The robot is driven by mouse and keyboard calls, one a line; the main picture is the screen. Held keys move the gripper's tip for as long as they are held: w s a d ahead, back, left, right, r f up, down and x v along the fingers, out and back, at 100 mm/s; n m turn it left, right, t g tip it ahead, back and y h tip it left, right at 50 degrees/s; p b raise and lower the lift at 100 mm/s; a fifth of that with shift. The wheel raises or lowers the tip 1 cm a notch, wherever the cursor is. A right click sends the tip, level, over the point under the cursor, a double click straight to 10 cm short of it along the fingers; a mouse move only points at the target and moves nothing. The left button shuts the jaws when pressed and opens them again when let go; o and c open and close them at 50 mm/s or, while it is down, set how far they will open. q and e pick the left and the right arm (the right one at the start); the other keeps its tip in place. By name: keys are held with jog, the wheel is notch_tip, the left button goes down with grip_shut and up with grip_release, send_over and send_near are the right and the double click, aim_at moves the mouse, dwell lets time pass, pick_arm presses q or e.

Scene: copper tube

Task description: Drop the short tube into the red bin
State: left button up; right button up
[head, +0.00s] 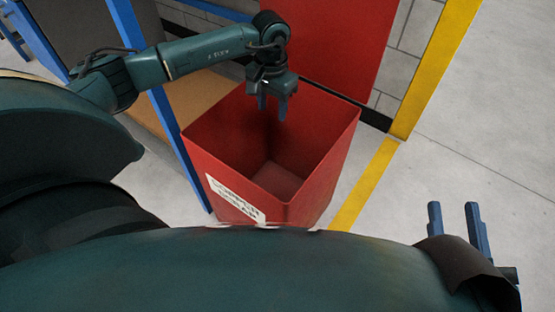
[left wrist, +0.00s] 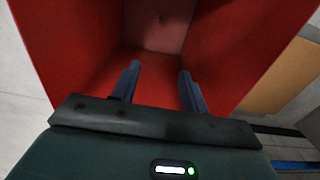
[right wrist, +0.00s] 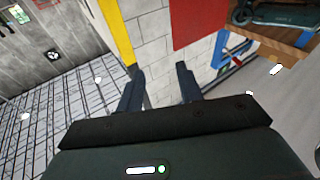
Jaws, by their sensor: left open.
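The red bin (head: 331,165) stands on the floor in the middle of the head view, open at the top, with a white label on its front. My left gripper (head: 273,112) points down over the bin's mouth. Its two blue fingers (left wrist: 160,70) are apart with nothing between them in the left wrist view, which looks down into the bin. A tiny dark speck (left wrist: 161,17) shows on the bin floor; I cannot tell whether it is the short tube. No tube is clearly seen elsewhere. My right gripper (head: 453,206) is open and empty, well to the right of the bin.
A blue post (head: 178,145) and a brown board (head: 200,100) stand close to the bin's left side. A red panel (head: 335,40) and a yellow post (head: 435,65) are behind it. The grey floor (head: 470,150) on the right is clear, beyond a yellow floor line (head: 365,185).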

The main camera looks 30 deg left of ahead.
pick_arm(q)
notch_tip(320, 180, up, 13)
jog(key=p, duration=0.4)
pick_arm(e)
jog(key=shift+s+d+f+n+g+h, duration=0.1)
jog(key=shift+s+d+n+g+h, duration=0.2)
jog(key=shift+d+n, duration=0.1)
jog(key=shift+w, duration=0.1)
